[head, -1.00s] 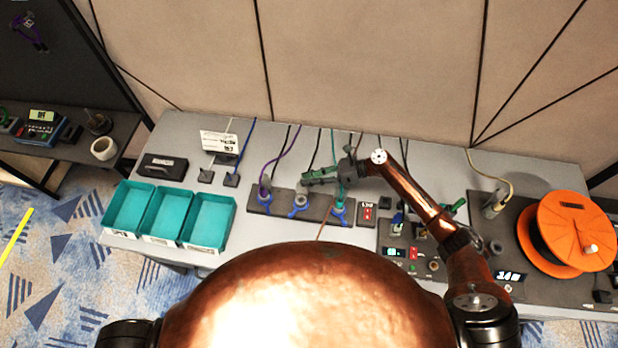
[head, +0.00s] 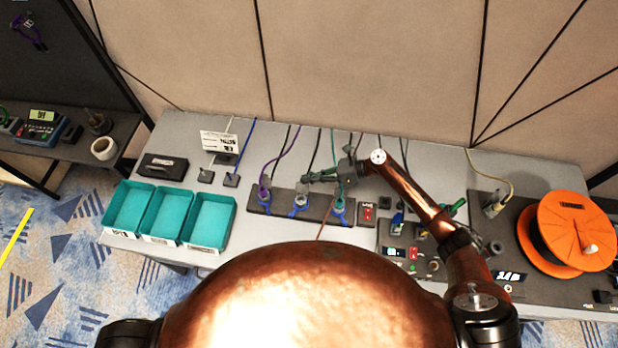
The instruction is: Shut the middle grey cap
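A dark strip (head: 259,207) on the grey table carries three sockets with blue parts. The middle grey cap (head: 301,198) is at the centre socket, between a socket with a purple cable (head: 265,194) on the left and one with a teal cable (head: 340,204) on the right. The cap is too small to tell how far shut it is. My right gripper (head: 307,179) reaches in from the right, just behind and above the middle socket, its fingers pointing left. I cannot tell whether its fingers are open or touch the cap. My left gripper is not in view.
Three teal bins (head: 208,222) stand at the left of the table. A red switch (head: 367,213) and a dark control panel (head: 408,240) are right of the strip. An orange cable reel (head: 568,232) stands far right. Several cables run behind the strip.

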